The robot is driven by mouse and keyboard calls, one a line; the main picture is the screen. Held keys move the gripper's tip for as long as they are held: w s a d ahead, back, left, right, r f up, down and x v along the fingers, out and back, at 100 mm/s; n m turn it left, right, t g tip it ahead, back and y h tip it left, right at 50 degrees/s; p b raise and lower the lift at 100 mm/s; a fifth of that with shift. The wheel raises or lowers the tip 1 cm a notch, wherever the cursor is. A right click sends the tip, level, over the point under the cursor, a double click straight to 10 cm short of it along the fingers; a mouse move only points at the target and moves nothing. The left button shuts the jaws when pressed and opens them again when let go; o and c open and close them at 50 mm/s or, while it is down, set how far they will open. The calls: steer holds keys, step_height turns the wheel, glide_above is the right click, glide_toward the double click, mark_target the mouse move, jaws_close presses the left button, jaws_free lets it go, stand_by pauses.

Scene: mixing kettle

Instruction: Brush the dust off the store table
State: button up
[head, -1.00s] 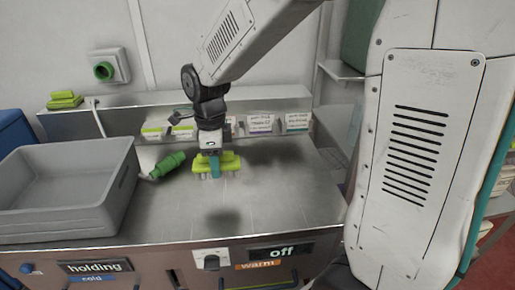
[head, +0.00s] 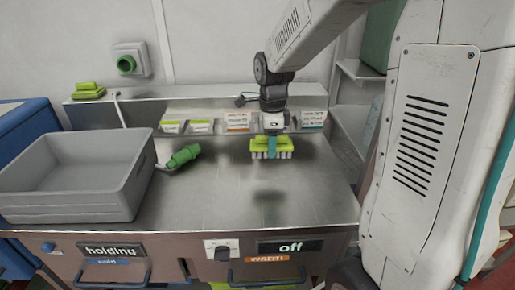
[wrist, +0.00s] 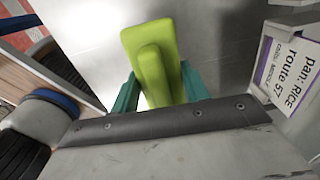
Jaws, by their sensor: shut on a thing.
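My gripper (head: 272,138) is shut on a lime-green brush (head: 258,144) with pale bristles pointing down. The brush is over the right back part of the grey metal table top (head: 215,205). I cannot tell if the bristles touch the surface. In the wrist view the brush's green back and handle (wrist: 152,70) show between the teal fingers. A dark patch lies on the table in front of the brush and looks like a shadow. I cannot make out dust clearly.
A grey crate (head: 135,190) stands on the table's left. A green nozzle (head: 183,156) lies beside it. Labelled holders (head: 238,121) line the back ledge, where another green item (head: 88,90) sits at the left. Control panels (head: 292,246) run along the front. The front middle is clear.

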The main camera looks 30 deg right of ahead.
glide_above(257, 175)
steer(key=s+d, duration=0.2)
steer(key=d, duration=0.1)
steer(key=shift+d+f, duration=0.2)
steer(key=shift+f, duration=2.95)
steer(key=shift+w+a+f, duration=0.2)
steer(key=shift+a+f, duration=0.25)
steer(key=shift+f, duration=0.1)
steer(key=shift+w+a+f, duration=0.2)
steer(key=shift+a+f, duration=0.2)
steer(key=shift+f, duration=0.1)
steer(key=shift+c, duration=0.3)
steer(key=shift+w+a+r, duration=0.15)
steer(key=shift+w+a, duration=0.05)
steer(key=shift+a, duration=0.1)
steer(key=shift+c, duration=0.6)
steer(key=shift+w+a, duration=0.3)
steer(key=shift+a, duration=0.3)
steer(key=shift+s+d, duration=0.45)
steer(key=shift+d, duration=0.45)
steer(key=shift+s+d, duration=0.4)
steer(key=shift+d, duration=0.45)
steer(key=shift+r, duration=0.1)
step_height(257, 175, up, 2)
steer(key=shift+w+r, duration=0.1)
steer(key=shift+s+r, duration=0.2)
steer(key=shift+r, duration=0.15)
steer(key=shift+w+r, duration=0.1)
steer(key=shift+r, duration=2.45)
